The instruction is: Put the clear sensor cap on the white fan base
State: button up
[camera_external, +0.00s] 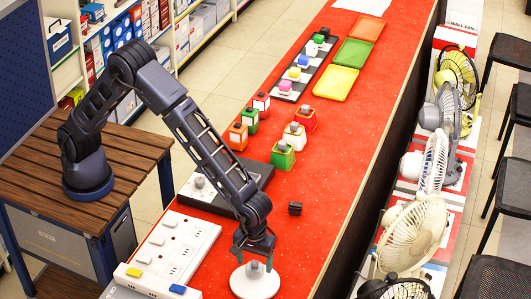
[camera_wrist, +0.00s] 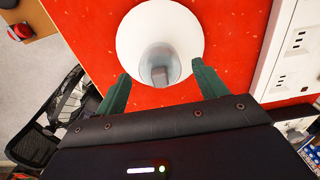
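The white fan base (camera_external: 248,286) is a round white disc lying on the red counter, below my gripper (camera_external: 255,262). It fills the top middle of the wrist view (camera_wrist: 135,38). The clear sensor cap (camera_wrist: 157,58) appears as a see-through dome with a grey block in it, over the middle of the disc. Whether it is fully seated cannot be told. In the wrist view my gripper (camera_wrist: 160,70) has its two green fingers wide apart, one on each side of the cap, with gaps to it.
A white power strip (camera_external: 170,250) lies left of the disc. A dark tray (camera_external: 212,188), a small dark block (camera_external: 295,208) and several coloured boxes (camera_external: 283,155) stand farther back. Fans (camera_external: 412,232) line the right side. Red counter right of the disc is clear.

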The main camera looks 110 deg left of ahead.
aim_at(254, 261)
notch_tip(254, 261, up, 12)
jog(key=s+a+r+m+t, duration=0.1)
jog(key=s+a+r+m, duration=0.4)
jog(key=s+r, duration=0.6)
jog(key=s+a+r+m+t, duration=0.1)
jog(key=s+a+r+m, duration=0.2)
jog(key=s, duration=0.5)
jog(key=s+a+r+m+t, duration=0.1)
jog(key=s+a+r+m, duration=0.2)
jog(key=s, duration=0.5)
jog(key=s+a+r+m, duration=0.2)
jog(key=s+a+r, duration=0.2)
jog(key=s, duration=0.5)
jog(key=s+a+f+m, duration=0.1)
jog(key=s+f+m, duration=0.1)
jog(key=s, duration=0.4)
jog(key=s+a+f+m+t, duration=0.1)
jog(key=s+m, duration=0.2)
jog(key=s, duration=0.3)
jog(key=shift+f+t, duration=0.3)
jog(key=shift+f, duration=0.1)
